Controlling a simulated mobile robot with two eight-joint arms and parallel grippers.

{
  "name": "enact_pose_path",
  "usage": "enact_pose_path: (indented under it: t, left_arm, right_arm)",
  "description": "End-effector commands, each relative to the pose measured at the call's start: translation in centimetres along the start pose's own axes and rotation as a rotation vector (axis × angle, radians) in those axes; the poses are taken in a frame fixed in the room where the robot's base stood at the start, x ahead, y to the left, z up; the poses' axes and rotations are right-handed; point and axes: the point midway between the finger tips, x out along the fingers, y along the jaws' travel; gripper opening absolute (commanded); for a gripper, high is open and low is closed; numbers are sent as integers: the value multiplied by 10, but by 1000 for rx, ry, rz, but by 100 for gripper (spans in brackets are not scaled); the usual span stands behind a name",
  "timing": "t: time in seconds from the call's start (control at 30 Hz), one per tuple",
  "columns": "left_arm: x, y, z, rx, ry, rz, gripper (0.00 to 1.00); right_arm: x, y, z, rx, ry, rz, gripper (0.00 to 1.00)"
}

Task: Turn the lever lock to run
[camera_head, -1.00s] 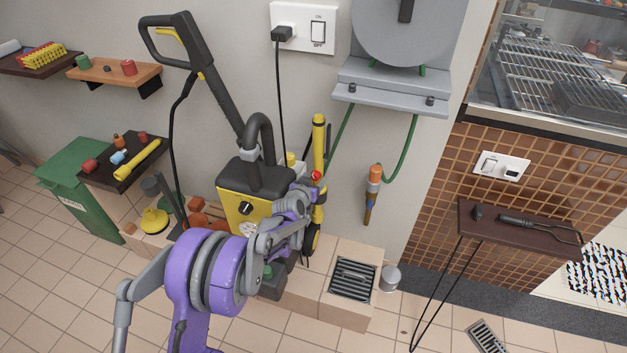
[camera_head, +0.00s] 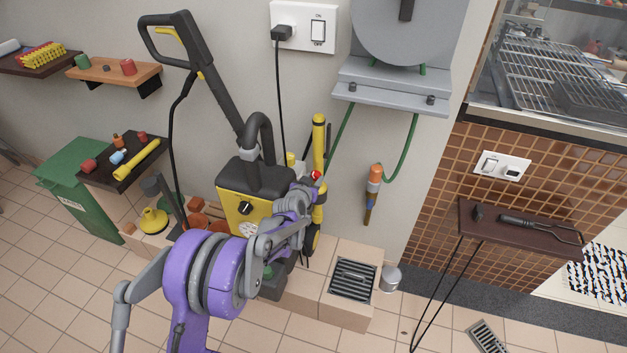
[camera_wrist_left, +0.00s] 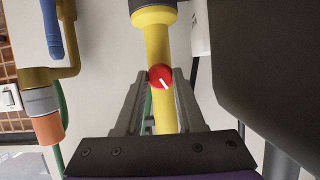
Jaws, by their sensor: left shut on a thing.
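The lever lock looks like a small round red knob (camera_wrist_left: 160,76) with a white mark, on a yellow tube (camera_wrist_left: 157,45). In the left wrist view the white mark slants toward the lower right. The knob also shows in the head view (camera_head: 316,175), beside the black and yellow pressure washer (camera_head: 243,207). My left gripper (camera_wrist_left: 160,80) is shut on the knob, one finger on each side of it. In the head view my left gripper (camera_head: 311,186) is small and partly hidden by its own wrist. My right gripper is in neither view.
An orange-tipped nozzle (camera_head: 374,180) hangs from a green hose on the wall to the right. A wall switch (camera_head: 318,30) and plug are above. A floor grate (camera_head: 353,280) lies on the tiled step, with a metal cup (camera_head: 390,279) beside it.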

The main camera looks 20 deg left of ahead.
Motion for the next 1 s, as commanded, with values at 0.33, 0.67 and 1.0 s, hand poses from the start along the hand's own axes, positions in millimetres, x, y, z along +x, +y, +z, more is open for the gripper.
enact_pose_path:
  t: [0.33, 0.67, 1.0]
  left_arm:
    - [1, 2, 3, 144, -1, -58, 0]
    - [0, 3, -1, 325, 1, -134, 0]
    - [-1, 5, -2, 534, 2, -222, 0]
  right_arm:
    - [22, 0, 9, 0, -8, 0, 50]
    - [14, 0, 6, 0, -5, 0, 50]
    - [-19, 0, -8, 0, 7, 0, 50]
